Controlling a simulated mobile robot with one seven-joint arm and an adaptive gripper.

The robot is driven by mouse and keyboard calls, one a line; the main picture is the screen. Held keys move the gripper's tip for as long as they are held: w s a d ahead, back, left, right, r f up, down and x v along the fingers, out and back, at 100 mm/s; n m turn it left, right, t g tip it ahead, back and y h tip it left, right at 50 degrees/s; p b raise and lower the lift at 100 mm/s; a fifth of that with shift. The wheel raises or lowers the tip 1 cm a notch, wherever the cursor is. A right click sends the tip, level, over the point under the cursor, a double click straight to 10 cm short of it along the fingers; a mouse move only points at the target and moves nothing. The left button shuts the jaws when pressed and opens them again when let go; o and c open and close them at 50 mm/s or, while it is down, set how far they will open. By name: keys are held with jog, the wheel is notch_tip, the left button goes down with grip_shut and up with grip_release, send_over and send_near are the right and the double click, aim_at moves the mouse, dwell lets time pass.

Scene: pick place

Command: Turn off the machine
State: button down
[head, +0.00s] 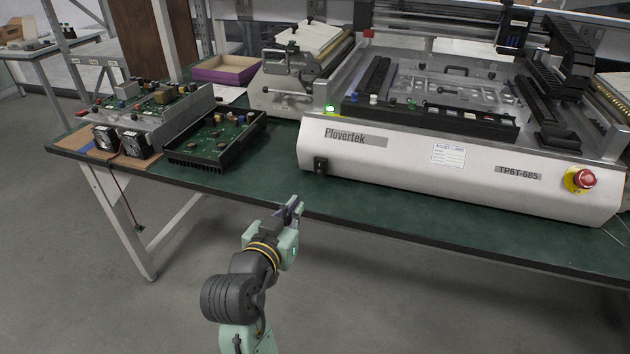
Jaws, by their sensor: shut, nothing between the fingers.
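The machine (400,165) is a large white and grey unit marked "Plovertek" and "TP6T-685" on the green bench. A red emergency stop button (585,179) on a yellow ring is at the right end of the front. A green light (330,108) glows at the machine's upper left corner. My gripper (294,206) is shut and empty, in front of the bench edge, below and left of the rocker switch, apart from the machine.
The green bench (260,185) has its front edge just beyond my gripper. The floor in front is clear.

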aim_at(315, 193)
jog(key=shift+w, duration=0.1)
jog(key=p+x, duration=0.3)
jog(key=x, duration=0.9)
jog(key=shift+w+d+r, duration=0.1)
jog(key=shift+w, duration=0.2)
jog(key=shift+w+d+f+p, duration=0.15)
jog(key=shift+w+f+p, duration=0.15)
jog(key=shift+w, duration=0.25)
